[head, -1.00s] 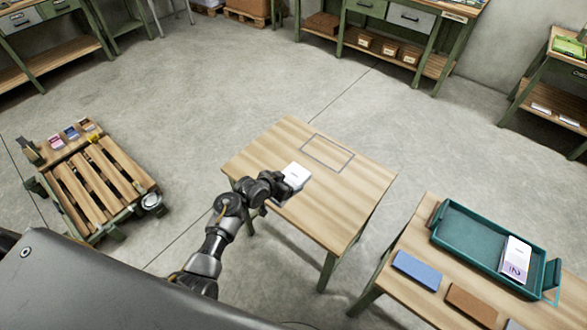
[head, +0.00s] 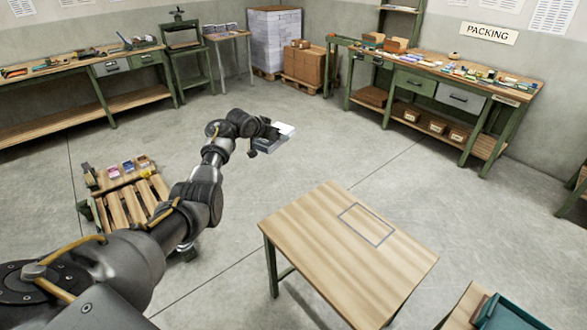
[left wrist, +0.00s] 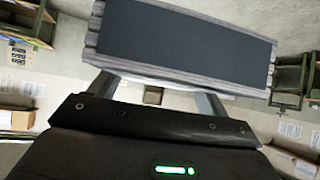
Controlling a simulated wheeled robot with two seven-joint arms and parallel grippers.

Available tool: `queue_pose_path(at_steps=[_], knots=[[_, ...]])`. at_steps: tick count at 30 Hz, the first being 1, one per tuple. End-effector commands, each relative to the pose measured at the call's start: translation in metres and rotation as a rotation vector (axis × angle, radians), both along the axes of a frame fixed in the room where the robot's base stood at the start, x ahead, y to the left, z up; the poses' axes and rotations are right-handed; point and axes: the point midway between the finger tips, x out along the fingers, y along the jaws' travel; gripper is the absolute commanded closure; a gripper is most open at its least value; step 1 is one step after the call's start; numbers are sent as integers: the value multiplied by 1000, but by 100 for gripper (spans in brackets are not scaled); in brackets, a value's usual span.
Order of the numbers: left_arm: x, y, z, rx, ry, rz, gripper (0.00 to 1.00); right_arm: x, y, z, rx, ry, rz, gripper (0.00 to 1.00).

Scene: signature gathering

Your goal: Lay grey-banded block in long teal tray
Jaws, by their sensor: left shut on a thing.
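My left gripper (head: 268,138) is shut on a block (head: 285,128) and holds it in the air over open floor, beyond the small wooden table. The block has a white top with grey below in the head view. In the left wrist view the block (left wrist: 180,45) shows a wide dark grey face with lighter grey, layered edges, between the fingers. The teal tray (head: 490,312) shows only as a corner at the bottom right of the head view; its inside is mostly cut off. My right gripper is not in view.
The small wooden table (head: 330,260) is bare except for a drawn rectangle outline (head: 367,224). A pallet-like stand (head: 135,200) with small coloured items is at left. Workbenches line the walls. Open floor lies between them.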

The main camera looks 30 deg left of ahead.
Motion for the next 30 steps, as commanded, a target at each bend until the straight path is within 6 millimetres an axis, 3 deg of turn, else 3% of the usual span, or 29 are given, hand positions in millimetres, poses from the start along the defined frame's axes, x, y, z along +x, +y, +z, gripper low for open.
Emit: queue_pose_path(at_steps=[3, 7, 10, 14, 17, 23, 30], knots=[[-4, 38, 22, 6, -1, 110, 57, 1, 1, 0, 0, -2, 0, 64], [-21, 75, 32, 12, 0, 281, 57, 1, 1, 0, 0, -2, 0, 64], [-35, 87, 31, 12, 1, 400, 57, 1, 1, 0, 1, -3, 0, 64], [-54, 83, 20, 12, 1, 519, 57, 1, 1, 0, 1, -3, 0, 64], [-71, 66, 6, 12, 2, 585, 57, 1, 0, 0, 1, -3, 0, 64], [-111, 7, -31, 7, 3, 619, 57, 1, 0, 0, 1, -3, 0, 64], [-165, -97, -55, 0, 3, 443, 57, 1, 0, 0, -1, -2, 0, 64]])
